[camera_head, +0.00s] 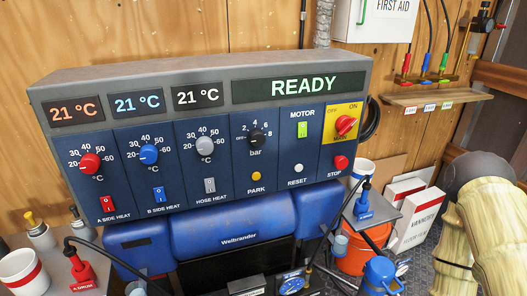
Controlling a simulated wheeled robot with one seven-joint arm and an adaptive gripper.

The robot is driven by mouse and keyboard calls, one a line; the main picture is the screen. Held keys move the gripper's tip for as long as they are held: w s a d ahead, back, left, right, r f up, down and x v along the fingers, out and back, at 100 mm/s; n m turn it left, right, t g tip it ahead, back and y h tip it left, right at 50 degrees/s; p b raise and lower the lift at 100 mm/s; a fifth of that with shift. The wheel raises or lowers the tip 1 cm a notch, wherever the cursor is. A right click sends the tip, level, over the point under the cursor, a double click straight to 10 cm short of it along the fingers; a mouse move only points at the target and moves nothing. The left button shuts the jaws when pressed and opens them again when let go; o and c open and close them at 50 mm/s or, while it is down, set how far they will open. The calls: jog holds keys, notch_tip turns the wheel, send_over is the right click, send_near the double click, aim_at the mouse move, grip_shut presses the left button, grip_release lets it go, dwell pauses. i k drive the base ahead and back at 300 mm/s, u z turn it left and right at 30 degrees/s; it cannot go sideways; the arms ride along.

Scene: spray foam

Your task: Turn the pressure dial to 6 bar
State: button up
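The pressure dial (257,138) is a small black knob marked "bar" on the blue-grey control panel (220,186), right of the grey hose heat knob (205,146). Nothing touches or covers the dial. A yellow PARK button (256,176) is below it. The display (303,86) above reads READY. My gripper is not in view.
Close to the dial are the green-lit MOTOR switch (303,130) and the red main switch (345,124) on yellow. A red STOP button (340,162) is lower right. A bulky beige segmented shape (488,225) fills the lower right. Space before the panel face looks clear.

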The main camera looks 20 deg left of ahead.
aim_at(256, 137)
jog(key=z, duration=1.75)
jog(key=k, duration=0.85)
jog(key=u, duration=1.75)
